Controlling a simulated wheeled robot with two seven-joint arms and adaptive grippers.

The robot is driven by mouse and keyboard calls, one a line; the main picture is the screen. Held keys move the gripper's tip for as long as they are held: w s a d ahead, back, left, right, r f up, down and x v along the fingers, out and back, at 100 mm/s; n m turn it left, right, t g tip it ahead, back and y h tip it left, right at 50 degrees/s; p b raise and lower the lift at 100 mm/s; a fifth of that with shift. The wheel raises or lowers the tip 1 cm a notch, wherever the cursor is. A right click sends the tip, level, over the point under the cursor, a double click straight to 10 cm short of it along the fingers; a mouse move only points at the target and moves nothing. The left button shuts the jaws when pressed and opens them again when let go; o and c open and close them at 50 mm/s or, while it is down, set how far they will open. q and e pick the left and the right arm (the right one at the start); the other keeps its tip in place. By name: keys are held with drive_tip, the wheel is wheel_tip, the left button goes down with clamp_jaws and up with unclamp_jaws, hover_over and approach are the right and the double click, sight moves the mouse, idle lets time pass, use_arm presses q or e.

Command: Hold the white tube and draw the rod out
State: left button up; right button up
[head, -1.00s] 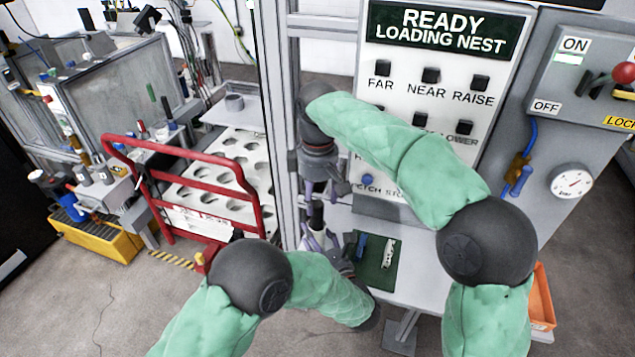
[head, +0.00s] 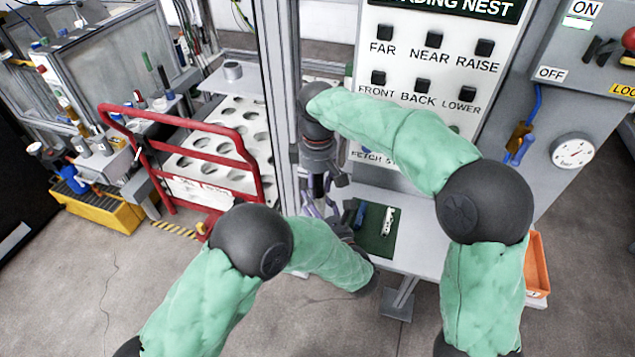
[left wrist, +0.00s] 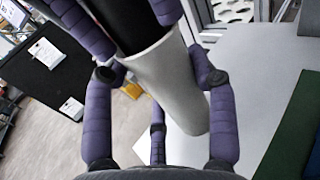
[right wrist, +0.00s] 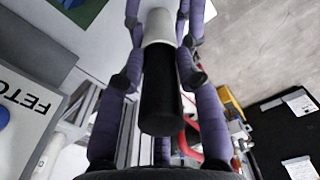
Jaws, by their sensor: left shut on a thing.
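The white tube (left wrist: 160,85) stands between the fingers of my left gripper (left wrist: 160,75), which is shut on it. The black rod (left wrist: 135,20) sticks out of the tube's upper end. In the right wrist view the rod (right wrist: 160,95) points toward my right palm, with the white tube (right wrist: 159,25) beyond it. My right gripper (right wrist: 162,40) is above the tube, its fingers open on both sides of the rod. In the head view the right gripper (head: 319,187) is just above the left gripper (head: 320,208), and the fingers hide most of the tube and rod.
A green mat (head: 372,236) with small items lies on the grey shelf right of the grippers. A metal post (head: 277,110) and a red rail (head: 190,128) stand to the left. The button panel (head: 425,62) is behind my right arm. An orange bin (head: 537,265) is lower right.

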clamp_jaws()
drive_tip(key=shift+r, duration=0.1)
use_arm(q)
drive_tip(key=shift+f, duration=0.15)
use_arm(e)
wheel_tip(320, 180, up, 3)
drive_tip(key=shift+r, duration=0.1)
idle(0.6)
drive_tip(key=shift+r, duration=1.45)
drive_tip(key=shift+w+r, duration=0.1)
drive_tip(key=shift+r, duration=1.35)
